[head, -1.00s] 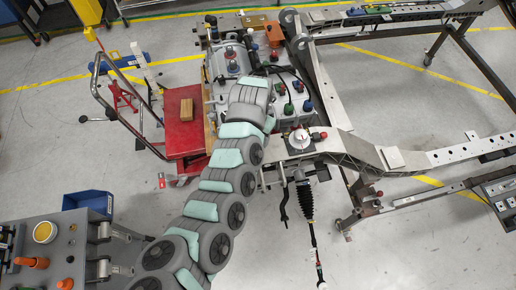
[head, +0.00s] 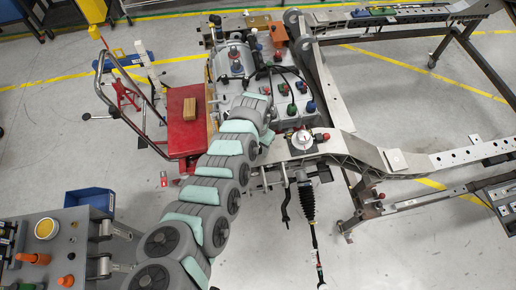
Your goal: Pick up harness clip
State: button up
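I cannot single out the harness clip for sure.
A red cart (head: 180,140) with a brown block (head: 188,109) stands left of the housing. A blue bin (head: 90,198) and a grey bench (head: 50,255) are at lower left. The chassis rail (head: 345,147) runs right. Open floor lies at lower right.

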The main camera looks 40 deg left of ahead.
grip_shut()
dwell(0.3)
dwell(0.3)
